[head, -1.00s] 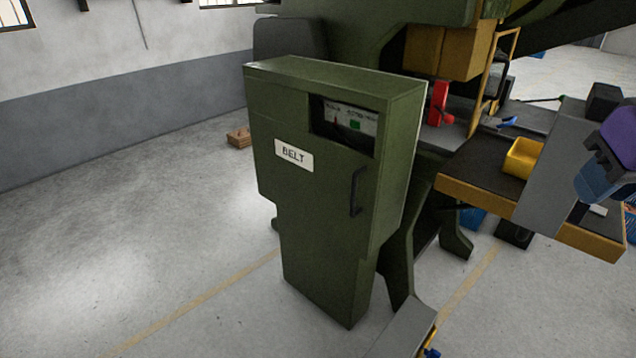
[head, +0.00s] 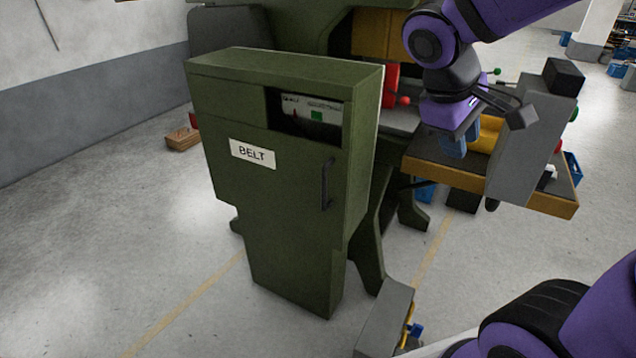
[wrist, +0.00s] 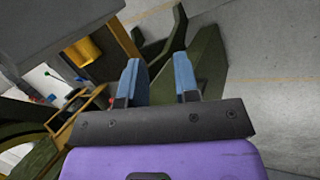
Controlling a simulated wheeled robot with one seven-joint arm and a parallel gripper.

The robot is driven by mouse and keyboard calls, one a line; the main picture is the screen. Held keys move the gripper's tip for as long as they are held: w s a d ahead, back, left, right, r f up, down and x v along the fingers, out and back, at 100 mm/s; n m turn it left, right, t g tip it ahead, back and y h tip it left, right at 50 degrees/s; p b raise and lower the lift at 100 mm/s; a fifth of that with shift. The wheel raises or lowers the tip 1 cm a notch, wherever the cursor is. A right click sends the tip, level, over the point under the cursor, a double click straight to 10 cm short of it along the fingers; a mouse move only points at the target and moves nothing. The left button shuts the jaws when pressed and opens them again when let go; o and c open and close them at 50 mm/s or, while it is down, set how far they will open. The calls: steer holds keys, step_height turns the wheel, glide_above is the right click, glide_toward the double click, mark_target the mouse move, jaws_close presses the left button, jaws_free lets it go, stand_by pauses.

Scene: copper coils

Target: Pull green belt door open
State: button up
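The green belt door (head: 255,185) is on the front of a green cabinet in the head view, left of centre. It looks closed, flush with the cabinet. It carries a white BELT label (head: 253,154) and a dark upright handle (head: 327,184) near its right edge. My gripper (head: 460,143) is to the right of the cabinet, above the workbench, pointing down and apart from the handle. In the wrist view my gripper (wrist: 157,70) shows two blue fingers spread apart with nothing between them. The handle cannot be made out in the wrist view.
A workbench (head: 430,175) with a yellow bin (head: 489,135) and a grey upright box (head: 530,140) stands right of the cabinet. A grey box (head: 385,318) is low in front. A small wooden crate (head: 183,140) lies at left. The floor before the door is clear.

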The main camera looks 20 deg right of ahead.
steer(key=w+f+n+h, duration=0.6)
steer(key=w, duration=0.5)
steer(key=n+t+y, duration=0.1)
steer(key=n+t, duration=1.4)
steer(key=n, duration=0.4)
glide_toward(323, 189)
steer(key=x, duration=1.3)
steer(key=shift+s, duration=0.1)
jaws_close()
